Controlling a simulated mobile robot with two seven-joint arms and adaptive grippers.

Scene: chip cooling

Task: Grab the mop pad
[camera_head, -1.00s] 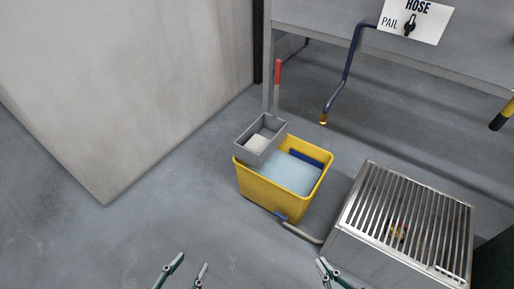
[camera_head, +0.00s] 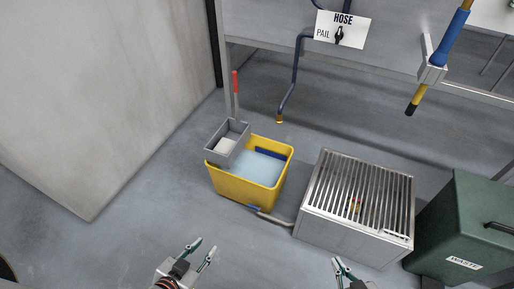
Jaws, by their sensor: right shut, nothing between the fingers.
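A pale, whitish block (camera_head: 227,146), which could be the mop pad, lies in a small grey box (camera_head: 213,152) with a red-tipped handle. The box sits at the back left rim of a yellow pail (camera_head: 243,191). The pail holds light blue liquid (camera_head: 252,169) and a dark blue piece (camera_head: 271,154) along its back wall. My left gripper (camera_head: 205,248) is open and empty, in front of the pail and apart from it. My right gripper (camera_head: 336,262) is shut and empty at the bottom edge, in front of the metal grate box; its lower part is cut off.
A slatted metal grate box (camera_head: 317,228) stands right of the pail, with a pipe (camera_head: 272,217) between them. A green waste bin (camera_head: 465,215) stands further right. A bench with a HOSE/PAIL sign (camera_head: 343,29) and hose (camera_head: 293,85) is behind. The floor left of the pail is clear.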

